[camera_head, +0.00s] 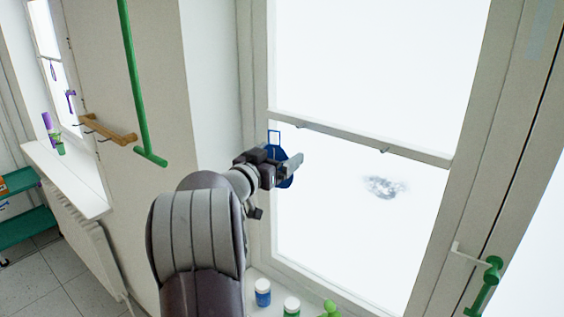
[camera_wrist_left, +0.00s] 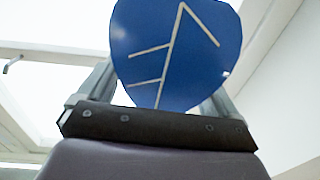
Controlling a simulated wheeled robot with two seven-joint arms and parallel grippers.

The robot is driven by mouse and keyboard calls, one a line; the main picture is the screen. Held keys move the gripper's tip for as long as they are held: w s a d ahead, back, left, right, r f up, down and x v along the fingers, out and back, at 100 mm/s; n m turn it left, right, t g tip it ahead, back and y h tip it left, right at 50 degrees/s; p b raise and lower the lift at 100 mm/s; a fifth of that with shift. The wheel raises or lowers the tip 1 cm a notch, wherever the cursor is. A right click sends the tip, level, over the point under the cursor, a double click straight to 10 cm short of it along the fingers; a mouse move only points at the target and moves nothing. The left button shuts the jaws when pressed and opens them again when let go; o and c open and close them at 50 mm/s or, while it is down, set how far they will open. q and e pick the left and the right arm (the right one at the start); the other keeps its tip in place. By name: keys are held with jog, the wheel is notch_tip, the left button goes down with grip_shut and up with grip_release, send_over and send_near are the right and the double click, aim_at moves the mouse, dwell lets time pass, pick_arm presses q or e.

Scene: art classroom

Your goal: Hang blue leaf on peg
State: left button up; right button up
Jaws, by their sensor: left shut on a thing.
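The blue leaf (camera_head: 276,153) is in my left gripper (camera_head: 286,168), with a thin blue rectangular loop standing above it. In the left wrist view the blue leaf (camera_wrist_left: 185,50) is a rounded plate with pale vein lines, upright between the fingers. My left gripper is shut on it, in front of the window frame's left edge. The loop is apart from both pegs in the picture. My right gripper is not in view.
A wooden rail (camera_head: 108,130) with pegs is on the wall at left, beside a green hanging bar (camera_head: 137,85). Paint jars (camera_head: 263,293) stand on the sill below.

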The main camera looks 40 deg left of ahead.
pick_arm(q)
jog(key=shift+w+d+r, duration=0.1)
jog(key=shift+d+r, duration=0.15)
jog(key=shift+d, duration=0.1)
jog(key=shift+w+d, duration=0.15)
jog(key=shift+w, duration=0.35)
send_near(311, 141)
jog(key=shift+w, duration=1.25)
jog(key=shift+w+a+r, duration=0.15)
jog(key=shift+w+a, duration=0.1)
jog(key=shift+w, duration=0.4)
jog(key=shift+w+a+r, duration=0.15)
jog(key=shift+w+a, duration=0.05)
jog(key=shift+w, duration=0.5)
jog(key=shift+w+f, duration=0.25)
jog(key=shift+w, duration=0.25)
